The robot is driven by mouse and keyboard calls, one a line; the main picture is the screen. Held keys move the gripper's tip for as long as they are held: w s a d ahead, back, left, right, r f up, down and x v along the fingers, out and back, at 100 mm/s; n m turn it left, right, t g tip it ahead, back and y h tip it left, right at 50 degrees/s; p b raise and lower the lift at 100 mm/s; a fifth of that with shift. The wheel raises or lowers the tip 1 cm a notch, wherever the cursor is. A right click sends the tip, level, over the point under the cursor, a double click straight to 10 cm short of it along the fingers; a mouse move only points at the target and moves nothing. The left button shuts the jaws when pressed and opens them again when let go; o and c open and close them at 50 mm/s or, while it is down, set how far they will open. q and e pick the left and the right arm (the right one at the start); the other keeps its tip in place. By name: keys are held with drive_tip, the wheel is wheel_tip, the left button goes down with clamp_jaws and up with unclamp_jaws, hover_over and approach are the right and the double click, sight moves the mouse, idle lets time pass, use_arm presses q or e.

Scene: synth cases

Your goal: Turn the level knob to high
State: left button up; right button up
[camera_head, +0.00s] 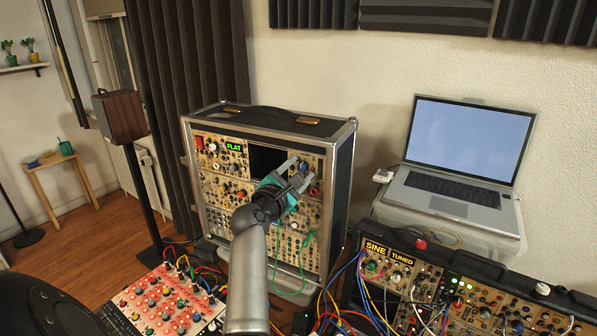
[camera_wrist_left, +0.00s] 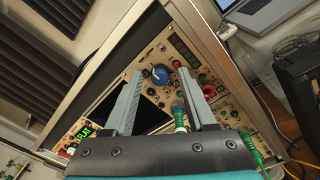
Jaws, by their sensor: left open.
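A tall case of synth modules (camera_head: 262,195) stands by the wall, its panel full of knobs. My left gripper (camera_head: 298,173) is open in front of its upper right part. In the left wrist view, a large blue knob (camera_wrist_left: 160,74) with a pale pointer shows beyond and between the open fingertips (camera_wrist_left: 160,82); the fingers appear apart from it. The knob labels are too small to read, so I cannot tell which is the level knob. My right gripper is in neither view.
Green plugs (camera_wrist_left: 179,118) and a red knob (camera_wrist_left: 209,91) are near the right finger. A green cable (camera_head: 304,248) hangs on the panel. A second synth case (camera_head: 440,275) with many cables, a laptop (camera_head: 455,190) and a red-knobbed panel (camera_head: 165,300) stand around.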

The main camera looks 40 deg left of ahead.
use_arm(q)
drive_tip(key=shift+c, duration=0.2)
clamp_jaws()
drive_tip(key=shift+m, duration=0.3)
